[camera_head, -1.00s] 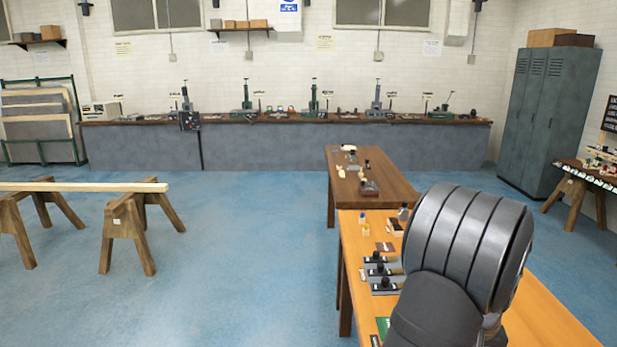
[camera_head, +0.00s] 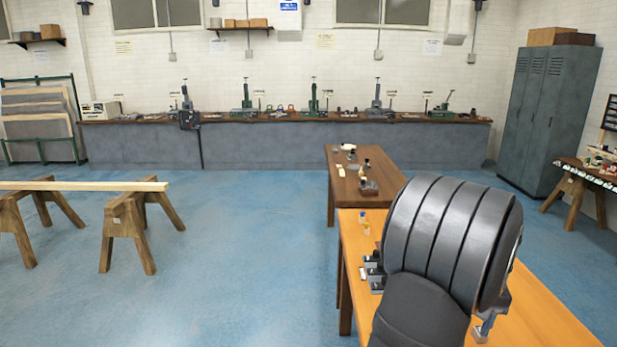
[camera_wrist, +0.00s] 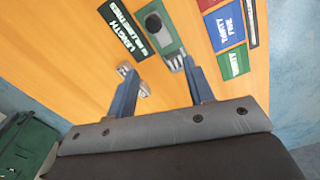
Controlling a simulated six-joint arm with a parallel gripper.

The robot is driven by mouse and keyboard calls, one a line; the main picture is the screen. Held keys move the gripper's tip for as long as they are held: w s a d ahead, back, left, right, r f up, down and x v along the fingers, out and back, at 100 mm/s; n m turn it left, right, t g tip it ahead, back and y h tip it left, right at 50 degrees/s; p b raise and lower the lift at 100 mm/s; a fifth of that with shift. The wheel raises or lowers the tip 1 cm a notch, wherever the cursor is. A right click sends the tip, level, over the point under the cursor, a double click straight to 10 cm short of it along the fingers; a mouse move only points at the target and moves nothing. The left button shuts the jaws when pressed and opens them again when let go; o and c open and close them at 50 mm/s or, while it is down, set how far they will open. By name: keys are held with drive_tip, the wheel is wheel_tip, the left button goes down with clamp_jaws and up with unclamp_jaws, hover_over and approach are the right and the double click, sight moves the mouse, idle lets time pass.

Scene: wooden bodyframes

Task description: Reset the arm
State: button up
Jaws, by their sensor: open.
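My gripper (camera_wrist: 160,85) shows in the wrist view with its two blue fingers spread apart and nothing between them. It hangs over the orange wooden table (camera_wrist: 60,55), pointing down toward it. A green block with a black knob (camera_wrist: 160,32) lies beyond the fingertips.
Black (camera_wrist: 125,27), blue (camera_wrist: 226,27) and green (camera_wrist: 233,62) labelled plates lie on the table. A green container (camera_wrist: 28,145) is at lower left. Behind stands a darker wooden table (camera_head: 390,203) with small items. Sawhorses (camera_head: 128,225) stand left on open blue floor.

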wheel_tip(320, 180, up, 10)
drive_tip(key=w+n, duration=0.2)
drive_tip(key=n, duration=0.1)
wheel_tip(320, 180, down, 9)
drive_tip(key=shift+o, duration=1.1)
drive_tip(key=shift+s+r, duration=0.1)
drive_tip(key=shift+r, duration=0.05)
drive_tip(key=o, duration=0.9)
drive_tip(key=r, duration=0.3)
drive_tip(key=s+r, duration=0.1)
drive_tip(key=r, duration=0.1)
drive_tip(key=s+r, duration=0.1)
drive_tip(key=r, duration=0.2)
drive_tip(key=shift+s+r, duration=0.1)
drive_tip(key=shift+r, duration=0.2)
wheel_tip(320, 180, down, 10)
drive_tip(key=shift+r, duration=0.2)
drive_tip(key=shift+r, duration=0.1)
wheel_tip(320, 180, up, 10)
drive_tip(key=shift+f, duration=0.1)
drive_tip(key=shift+s, duration=0.1)
